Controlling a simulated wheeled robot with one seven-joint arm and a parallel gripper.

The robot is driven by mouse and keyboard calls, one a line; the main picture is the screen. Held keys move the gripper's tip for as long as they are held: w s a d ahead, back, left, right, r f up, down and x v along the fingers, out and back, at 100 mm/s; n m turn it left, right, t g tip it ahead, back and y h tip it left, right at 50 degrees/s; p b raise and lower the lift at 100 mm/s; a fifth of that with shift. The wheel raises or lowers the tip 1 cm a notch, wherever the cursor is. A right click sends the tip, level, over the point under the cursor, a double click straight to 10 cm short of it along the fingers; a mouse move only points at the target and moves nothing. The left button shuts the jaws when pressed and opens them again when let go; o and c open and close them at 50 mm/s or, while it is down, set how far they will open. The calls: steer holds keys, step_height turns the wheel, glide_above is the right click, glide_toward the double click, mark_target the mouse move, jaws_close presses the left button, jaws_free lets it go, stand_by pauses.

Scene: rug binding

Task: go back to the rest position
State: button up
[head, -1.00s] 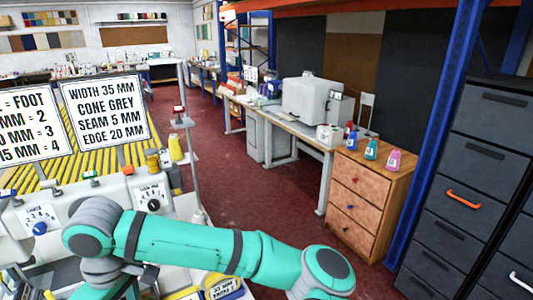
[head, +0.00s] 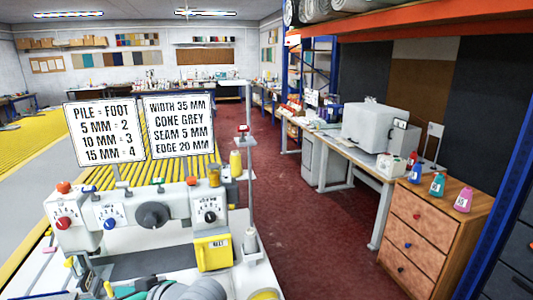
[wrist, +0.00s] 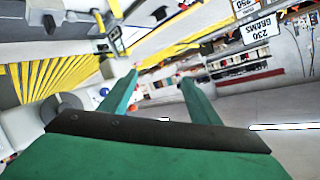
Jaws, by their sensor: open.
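My gripper (wrist: 158,82) shows in the wrist view with its two green fingers apart and nothing between them. It is not in the head view, where only a grey and teal bit of my arm shows at the bottom edge. In the wrist view the room appears tilted and upside down behind the fingers. The white binding machine (head: 150,216) stands in front of me in the head view, with red, blue and grey dials and a yellow box (head: 213,252) at its right end.
Two sign boards (head: 104,132) stand behind the machine. A wooden drawer cabinet (head: 430,232) with several small bottles on top stands at right, beside a workbench (head: 350,165) with a grey-white box-shaped machine. The red floor (head: 310,235) between is clear.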

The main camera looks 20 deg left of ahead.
steer(key=w+d+f+m+t+y, duration=0.1)
steer(key=w+d+f+m+t, duration=0.55)
steer(key=d+m+t, duration=0.35)
steer(key=s+d+f+m+t+h, duration=0.2)
steer(key=d+f+m+t+h, duration=0.45)
steer(key=d+f, duration=0.55)
steer(key=s+d+f+h, duration=0.6)
steer(key=s+d, duration=0.4)
steer(key=d, duration=0.3)
steer(key=s+d+n+h, duration=0.3)
steer(key=s+d, duration=0.7)
steer(key=s, duration=0.5)
steer(key=shift+s+r+n+g, duration=0.2)
steer(key=shift+n+g, duration=0.25)
steer(key=shift+n, duration=0.1)
steer(key=shift+w, duration=0.1)
